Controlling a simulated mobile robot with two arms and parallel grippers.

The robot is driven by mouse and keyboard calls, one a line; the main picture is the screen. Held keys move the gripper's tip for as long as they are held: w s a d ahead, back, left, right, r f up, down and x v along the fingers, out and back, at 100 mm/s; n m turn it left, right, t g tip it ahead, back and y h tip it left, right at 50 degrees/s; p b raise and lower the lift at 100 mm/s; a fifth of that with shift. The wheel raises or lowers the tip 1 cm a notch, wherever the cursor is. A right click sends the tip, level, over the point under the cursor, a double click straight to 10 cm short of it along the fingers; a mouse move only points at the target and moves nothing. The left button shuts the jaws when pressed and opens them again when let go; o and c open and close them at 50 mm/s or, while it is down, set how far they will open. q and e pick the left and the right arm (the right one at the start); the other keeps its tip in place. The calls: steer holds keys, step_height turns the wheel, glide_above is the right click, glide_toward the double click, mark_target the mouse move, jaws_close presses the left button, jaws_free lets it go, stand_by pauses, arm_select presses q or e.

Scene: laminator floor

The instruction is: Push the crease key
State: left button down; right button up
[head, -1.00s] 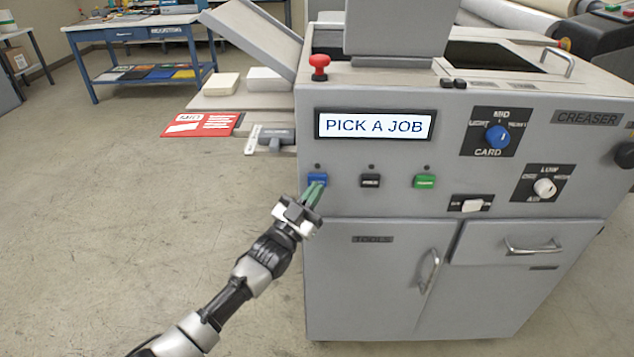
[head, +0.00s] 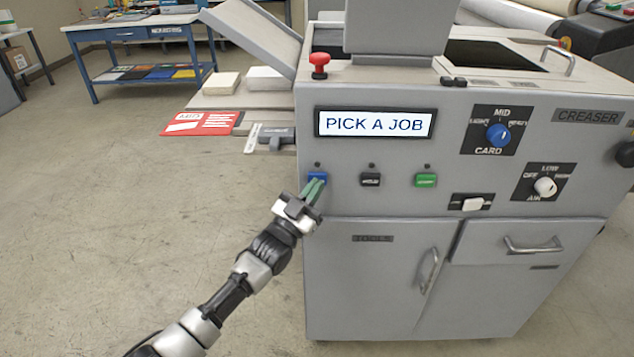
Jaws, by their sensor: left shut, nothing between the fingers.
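The grey creaser machine (head: 400,205) fills the right half of the head view. Its front has a blue key (head: 317,178), a black key (head: 370,180) and a green key (head: 426,181) in a row, each with a small dark lamp above. The key labels are too small to read surely. The display (head: 375,123) reads "PICK A JOB". My left gripper (head: 314,188) is shut and empty, its green fingertips at the lower edge of the blue key and partly covering it. I cannot tell whether they touch it. My right gripper is not in view.
A blue card knob (head: 498,135), a white air knob (head: 544,187) and a white switch (head: 472,204) are farther right. A red mushroom button (head: 319,64) stands on top. A feed table with a red sheet (head: 202,123) juts out left. The floor at left is clear.

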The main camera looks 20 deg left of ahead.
arm_select(q)
steer(key=shift+w+a, duration=0.15)
steer(key=shift+w, duration=0.25)
stand_by(0.6)
steer(key=shift+s, duration=0.1)
steer(key=shift+s+d+p, duration=0.25)
steer(key=shift+s+p, duration=0.05)
steer(key=shift+s, duration=0.35)
steer(key=s+d+p, duration=0.1)
steer(key=s+p, duration=0.2)
steer(key=s, duration=0.2)
steer(key=shift+s+d+p, duration=0.3)
steer(key=shift+s+p, duration=0.1)
